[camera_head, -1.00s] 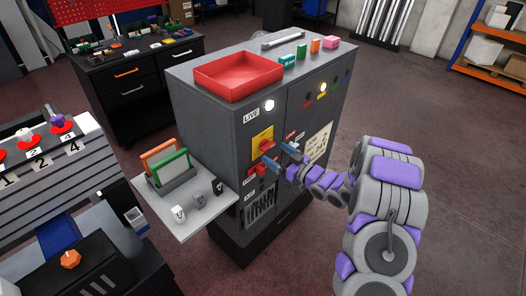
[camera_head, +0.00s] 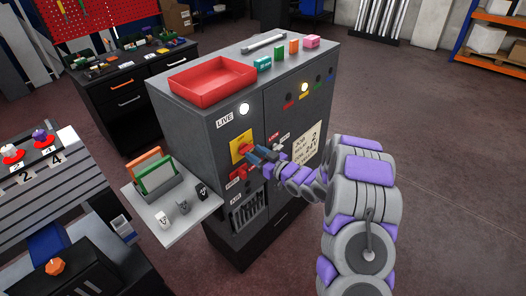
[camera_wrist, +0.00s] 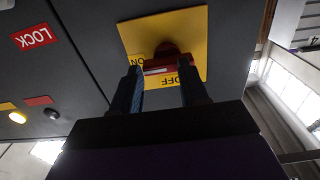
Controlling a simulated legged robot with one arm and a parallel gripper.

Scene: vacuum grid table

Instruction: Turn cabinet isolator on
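The cabinet isolator is a red handle (camera_head: 241,148) on a yellow plate (camera_head: 237,138) on the grey cabinet's front. In the wrist view the red handle (camera_wrist: 170,60) lies across the yellow plate (camera_wrist: 192,28), with the words ON at its left and OFF below it. My gripper (camera_head: 257,153) is just in front of and to the right of the handle. In the wrist view my gripper (camera_wrist: 160,72) has its two dark fingers apart, with the handle at and between their tips. I cannot tell whether they touch it. The white lamp (camera_head: 244,108) by the LIVE label glows.
A red tray (camera_head: 212,90) and small coloured blocks sit on the cabinet top. A side shelf (camera_head: 180,226) holds coloured boards and small padlock-like items. A red LOCK label (camera_wrist: 34,36) and a lit yellow lamp (camera_wrist: 17,117) are left of the plate. The floor at right is clear.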

